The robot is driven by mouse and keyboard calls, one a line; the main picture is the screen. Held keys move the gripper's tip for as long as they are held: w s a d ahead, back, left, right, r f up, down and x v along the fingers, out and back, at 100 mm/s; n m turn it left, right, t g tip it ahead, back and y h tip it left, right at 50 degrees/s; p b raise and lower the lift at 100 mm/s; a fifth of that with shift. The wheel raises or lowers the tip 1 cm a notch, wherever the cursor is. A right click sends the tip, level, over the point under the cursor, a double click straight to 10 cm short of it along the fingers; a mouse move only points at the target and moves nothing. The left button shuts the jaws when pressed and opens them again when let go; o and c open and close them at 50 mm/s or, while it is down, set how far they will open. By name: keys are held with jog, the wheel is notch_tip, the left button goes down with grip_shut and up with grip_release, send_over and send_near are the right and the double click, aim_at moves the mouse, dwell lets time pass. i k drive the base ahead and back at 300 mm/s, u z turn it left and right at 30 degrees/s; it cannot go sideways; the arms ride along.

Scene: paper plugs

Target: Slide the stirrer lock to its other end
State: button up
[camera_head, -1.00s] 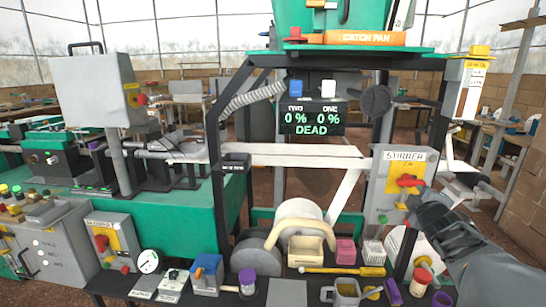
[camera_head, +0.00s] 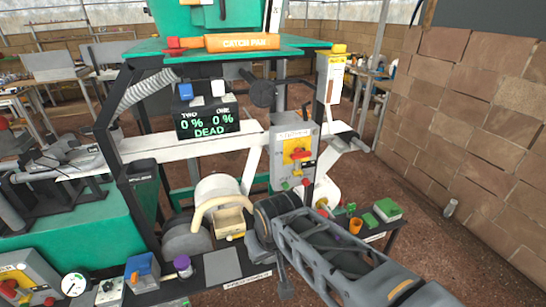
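The grey stirrer box (camera_head: 281,166) stands upright on the frame, right of the middle in the head view, with a label at its top. A red rotary handle (camera_head: 298,153) sits on its yellow plate (camera_head: 294,147). Small green and red parts show near its lower edge; I cannot tell which part is the lock. My gripper (camera_head: 268,222) is at the end of my dark grey arm, below the box and in front of it, apart from the red handle in the picture. My arm hides its fingertips, so its opening cannot be seen.
A black display (camera_head: 208,119) reads TWO 0 %, ONE 0 %, DEAD. A reel with a cream curved handle (camera_head: 208,204) stands left of my gripper. A low bench (camera_head: 385,233) holds small coloured items. A brick wall (camera_head: 475,130) closes the right side.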

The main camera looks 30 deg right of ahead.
aim_at(297, 172)
jog(key=u, duration=0.05)
jog(key=k, duration=0.4)
jog(key=u, duration=0.25)
jog(key=i, duration=1.3)
jog(key=z, duration=0.9)
